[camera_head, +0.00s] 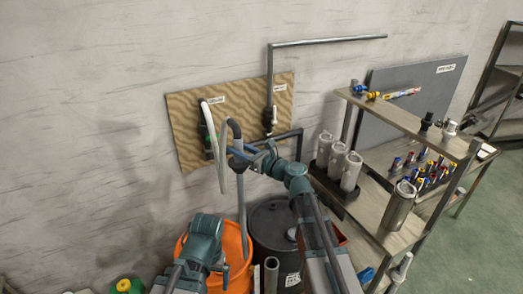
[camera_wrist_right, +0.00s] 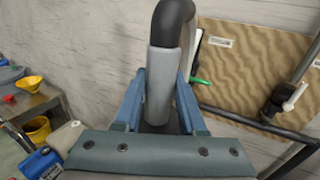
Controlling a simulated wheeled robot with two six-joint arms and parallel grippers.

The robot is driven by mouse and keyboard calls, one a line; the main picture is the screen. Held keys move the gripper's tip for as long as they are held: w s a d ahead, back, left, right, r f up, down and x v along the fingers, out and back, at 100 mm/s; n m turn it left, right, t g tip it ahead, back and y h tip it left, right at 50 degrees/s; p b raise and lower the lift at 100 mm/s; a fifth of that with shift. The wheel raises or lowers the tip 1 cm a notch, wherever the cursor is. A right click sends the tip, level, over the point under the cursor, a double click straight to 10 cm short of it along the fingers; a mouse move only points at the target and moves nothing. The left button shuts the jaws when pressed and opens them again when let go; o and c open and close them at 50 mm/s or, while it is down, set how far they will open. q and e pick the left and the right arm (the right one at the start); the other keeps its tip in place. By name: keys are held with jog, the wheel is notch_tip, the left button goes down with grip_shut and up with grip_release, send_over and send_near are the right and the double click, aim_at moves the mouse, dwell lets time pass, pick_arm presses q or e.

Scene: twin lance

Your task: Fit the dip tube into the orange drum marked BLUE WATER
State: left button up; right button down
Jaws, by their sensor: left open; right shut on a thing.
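The dip tube (camera_head: 242,205) is a grey upright tube with a dark bend at its top. My right gripper (camera_head: 241,157) is shut on its upper part, just below the bend. In the right wrist view the fingers (camera_wrist_right: 158,100) clasp a grey sleeve (camera_wrist_right: 160,85) under the black bend. The orange drum (camera_head: 237,262) stands below, and the tube's lower part runs down over it in the picture. I cannot tell whether its end is inside. My left gripper (camera_head: 212,250) is open in front of the drum and hides part of it. No drum marking is readable.
A black drum (camera_head: 272,225) stands right of the orange one. A white hose (camera_head: 215,150) hangs from the wooden board (camera_head: 183,125) behind. A shelf (camera_head: 400,115) with metal canisters (camera_head: 350,172) is at the right. A green container (camera_head: 124,286) is at lower left.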

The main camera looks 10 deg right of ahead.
jog(key=a+r, duration=0.1)
jog(key=a, duration=1.1)
jog(key=shift+s+p, duration=0.15)
jog(key=shift+p, duration=0.25)
jog(key=shift+f, duration=0.1)
notch_tip(320, 180, down, 53)
jog(key=b, duration=5.3)
jog(key=shift+f+b, duration=0.15)
jog(key=shift+b, duration=0.15)
jog(key=shift+f, duration=0.1)
jog(key=shift+f+b, duration=1.7)
jog(key=shift+b, duration=0.1)
